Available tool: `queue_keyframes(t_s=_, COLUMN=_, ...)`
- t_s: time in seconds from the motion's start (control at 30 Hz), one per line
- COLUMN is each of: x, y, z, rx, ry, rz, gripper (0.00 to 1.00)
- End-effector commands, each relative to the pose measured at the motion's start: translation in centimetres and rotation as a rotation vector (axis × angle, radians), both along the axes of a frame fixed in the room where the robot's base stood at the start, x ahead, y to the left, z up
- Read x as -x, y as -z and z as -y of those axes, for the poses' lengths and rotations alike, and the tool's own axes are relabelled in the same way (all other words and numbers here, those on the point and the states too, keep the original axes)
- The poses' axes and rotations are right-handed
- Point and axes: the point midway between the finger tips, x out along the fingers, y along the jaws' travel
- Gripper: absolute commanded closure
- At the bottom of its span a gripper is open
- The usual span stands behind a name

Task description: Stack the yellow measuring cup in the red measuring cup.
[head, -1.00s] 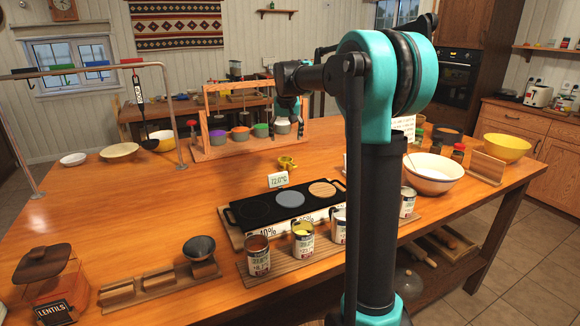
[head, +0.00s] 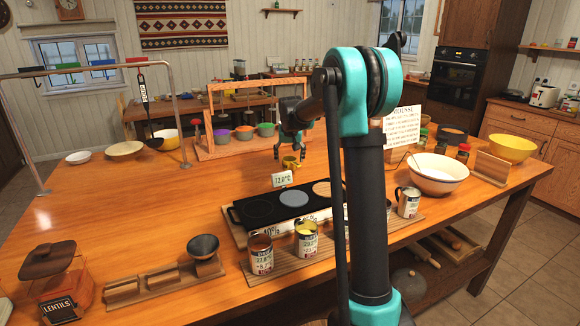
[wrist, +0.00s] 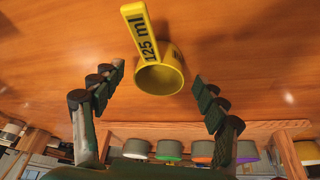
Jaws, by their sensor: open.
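The yellow measuring cup (head: 291,162) sits on the table behind the black hot plate. In the wrist view the yellow cup (wrist: 160,76) shows its open mouth and a handle marked 125 ml. My gripper (head: 288,149) is open just above it in the head view. In the wrist view my gripper's fingers (wrist: 158,84) stand apart on either side of the cup, and none visibly touches it. I cannot clearly identify the red measuring cup; a small red-topped item (head: 195,123) is at the left post of the wooden rack.
The wooden rack (head: 211,109) with purple, orange and green cups stands close behind. The hot plate (head: 258,209) and several cans (head: 260,254) are nearer. A large white bowl (head: 438,174) is right.

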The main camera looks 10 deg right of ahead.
Motion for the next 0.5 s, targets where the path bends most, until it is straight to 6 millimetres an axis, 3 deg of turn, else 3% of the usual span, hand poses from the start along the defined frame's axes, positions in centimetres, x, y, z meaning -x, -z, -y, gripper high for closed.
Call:
queue_keyframes(t_s=0.27, x=-0.23, y=0.55, z=0.02, rx=0.0, ry=0.0, rz=0.0, gripper=0.27)
queue_keyframes(t_s=0.5, x=-0.21, y=0.54, z=0.01, rx=0.0, ry=0.0, rz=0.0, gripper=0.57)
